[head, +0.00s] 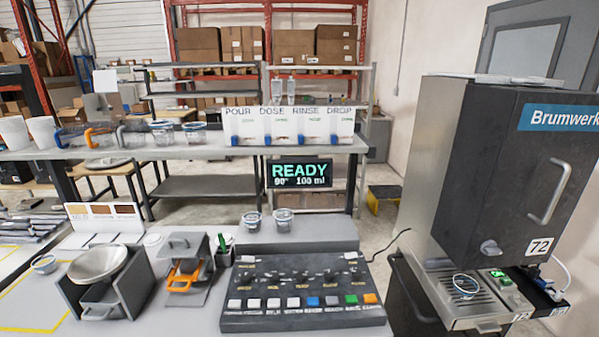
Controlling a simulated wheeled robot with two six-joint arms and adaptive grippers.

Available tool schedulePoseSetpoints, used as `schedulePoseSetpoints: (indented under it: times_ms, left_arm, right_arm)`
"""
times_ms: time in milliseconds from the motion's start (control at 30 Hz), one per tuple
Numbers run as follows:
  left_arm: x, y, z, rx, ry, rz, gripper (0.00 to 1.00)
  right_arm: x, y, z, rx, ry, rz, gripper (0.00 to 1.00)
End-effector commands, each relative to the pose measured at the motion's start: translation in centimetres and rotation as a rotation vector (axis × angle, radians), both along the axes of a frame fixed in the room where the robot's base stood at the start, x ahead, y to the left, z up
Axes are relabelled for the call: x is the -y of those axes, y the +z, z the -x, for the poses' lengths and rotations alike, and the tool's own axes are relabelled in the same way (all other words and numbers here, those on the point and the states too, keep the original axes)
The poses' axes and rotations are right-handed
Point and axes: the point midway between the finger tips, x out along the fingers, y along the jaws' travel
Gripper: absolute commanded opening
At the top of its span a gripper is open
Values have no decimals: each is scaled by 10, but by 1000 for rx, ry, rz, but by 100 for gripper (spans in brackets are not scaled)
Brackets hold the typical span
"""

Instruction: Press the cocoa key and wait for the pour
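A dark key console (300,322) stands on the front counter, with a row of white, blue, grey, green and orange keys along its front edge. The key labels are tiny and blurred; the second white key from the left (253,303) seems to read cocoa, but I cannot be sure. A display (300,173) behind the console reads READY, 90° and 100 ml. The dark Brumwerk machine (500,170) stands at the right. A clear cup (465,285) sits on its drip tray (474,304), and no pour is visible. Neither of my grippers is in view.
A bowl on a grey stand (98,264) and a grey rack with an orange item (183,275) stand left of the console. Two small clear cups (283,219) sit on a ledge behind it.

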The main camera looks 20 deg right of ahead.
Motion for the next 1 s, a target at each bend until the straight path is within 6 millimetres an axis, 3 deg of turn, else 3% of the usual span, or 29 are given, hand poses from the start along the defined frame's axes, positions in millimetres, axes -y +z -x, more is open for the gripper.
schedulePoseSetpoints:
  times_ms: [133,767,1000]
  left_arm:
    - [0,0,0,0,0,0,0]
    - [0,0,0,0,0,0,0]
    - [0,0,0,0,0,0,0]
  right_arm:
    - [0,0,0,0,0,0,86]
    - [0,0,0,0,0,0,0]
    - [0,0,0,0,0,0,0]
